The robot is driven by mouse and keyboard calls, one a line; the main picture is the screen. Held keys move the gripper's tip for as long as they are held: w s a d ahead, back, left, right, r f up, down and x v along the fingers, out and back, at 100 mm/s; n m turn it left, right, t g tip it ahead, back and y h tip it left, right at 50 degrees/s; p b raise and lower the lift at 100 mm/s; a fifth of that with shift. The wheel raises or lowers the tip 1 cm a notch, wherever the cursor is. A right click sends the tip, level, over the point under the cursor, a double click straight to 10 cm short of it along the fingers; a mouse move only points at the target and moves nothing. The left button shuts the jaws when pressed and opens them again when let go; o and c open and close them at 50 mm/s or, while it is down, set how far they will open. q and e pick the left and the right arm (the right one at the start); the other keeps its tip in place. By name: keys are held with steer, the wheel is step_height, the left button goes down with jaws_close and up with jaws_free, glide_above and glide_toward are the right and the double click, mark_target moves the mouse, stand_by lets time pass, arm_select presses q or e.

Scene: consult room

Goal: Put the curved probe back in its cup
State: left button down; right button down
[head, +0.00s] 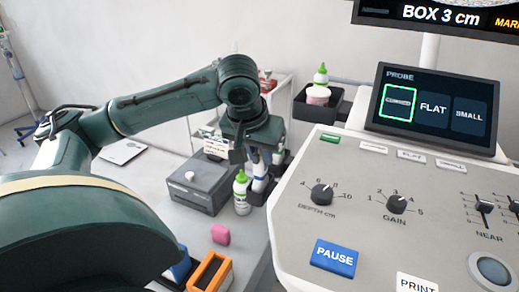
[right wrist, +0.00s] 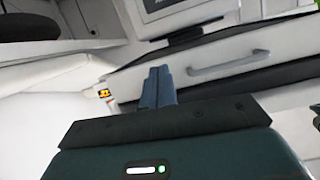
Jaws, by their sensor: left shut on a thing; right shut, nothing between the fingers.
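My left gripper (head: 248,150) reaches down over the table beside the console and is shut on a white probe with a blue band (head: 260,172), taken to be the curved probe. The probe stands roughly upright, with its lower end at a dark cup (head: 257,195) on the console's side. I cannot tell how deep it sits, as the bottle and gripper cover part of it. My right gripper (right wrist: 158,86) shows in the right wrist view, shut and empty, pointing toward a white panel with a handle. The console screen (head: 432,108) has the curved tile outlined in green.
A green-capped bottle (head: 242,193) stands just in front of the probe. A grey box (head: 199,186) is left of it. A pink block (head: 220,234) and an orange holder (head: 210,271) lie nearer. The console (head: 355,170) fills the right side.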

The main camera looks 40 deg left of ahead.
arm_select(q)
steer(key=c, duration=1.2)
jaws_free()
arm_select(e)
steer(key=shift+w+r, duration=0.1)
arm_select(q)
steer(key=shift+o, duration=0.2)
